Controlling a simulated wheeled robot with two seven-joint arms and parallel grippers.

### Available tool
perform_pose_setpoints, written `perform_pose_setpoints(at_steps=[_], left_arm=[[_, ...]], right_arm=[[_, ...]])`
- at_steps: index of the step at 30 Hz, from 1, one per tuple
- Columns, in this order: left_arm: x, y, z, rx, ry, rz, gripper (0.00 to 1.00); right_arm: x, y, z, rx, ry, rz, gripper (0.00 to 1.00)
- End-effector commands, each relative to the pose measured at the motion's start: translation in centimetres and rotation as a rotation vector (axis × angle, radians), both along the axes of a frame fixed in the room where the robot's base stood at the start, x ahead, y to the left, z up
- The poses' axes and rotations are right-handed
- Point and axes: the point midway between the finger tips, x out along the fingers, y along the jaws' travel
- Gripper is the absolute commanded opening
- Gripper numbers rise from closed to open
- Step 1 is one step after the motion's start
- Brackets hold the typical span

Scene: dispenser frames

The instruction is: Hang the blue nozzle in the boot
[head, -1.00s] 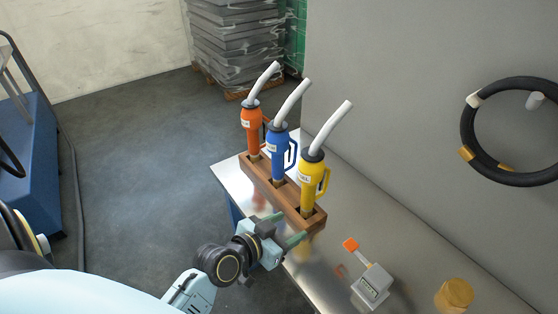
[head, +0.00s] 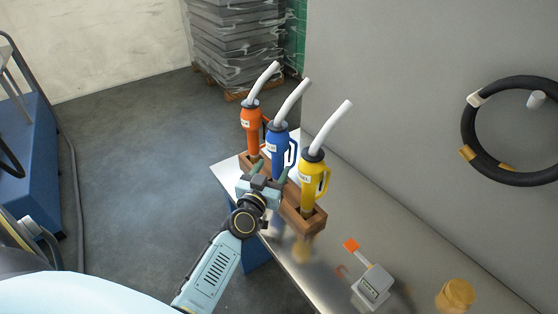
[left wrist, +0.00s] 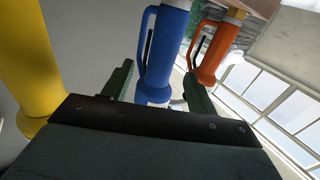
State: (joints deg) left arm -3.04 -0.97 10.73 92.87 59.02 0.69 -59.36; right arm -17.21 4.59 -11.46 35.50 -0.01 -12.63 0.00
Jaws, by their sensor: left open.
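The blue nozzle (head: 280,152) stands upright in the middle of a brown wooden rack (head: 290,205), with a pale hose rising from its top. The orange nozzle (head: 252,128) stands behind it and the yellow nozzle (head: 313,180) in front. My left gripper (head: 269,171) is open at the rack's near side, at the lower part of the blue nozzle. In the left wrist view the blue nozzle (left wrist: 167,45) shows between the two green fingers, with no clear grip on it. I cannot tell a separate boot from the rack. My right gripper is not in view.
The rack stands on a steel table (head: 335,245) against a grey wall. A black hose ring (head: 468,125) hangs on the wall.

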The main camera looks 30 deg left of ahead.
Motion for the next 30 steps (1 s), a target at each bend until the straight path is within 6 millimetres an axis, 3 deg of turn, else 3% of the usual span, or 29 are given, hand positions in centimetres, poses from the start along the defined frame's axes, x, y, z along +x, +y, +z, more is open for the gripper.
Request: perform_pose_setpoints(at_steps=[12, 22, 30], left_arm=[[4.6, 1.1, 0.6, 0.001, 0.0, -0.001, 0.58], [5.3, 1.2, 0.6, 0.001, 0.001, -0.001, 0.58], [5.2, 1.2, 0.6, 0.001, 0.001, -0.001, 0.23]], right_arm=[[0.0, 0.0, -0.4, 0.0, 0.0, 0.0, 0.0], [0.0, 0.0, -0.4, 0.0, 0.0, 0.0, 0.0], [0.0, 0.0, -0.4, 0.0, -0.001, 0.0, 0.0]])
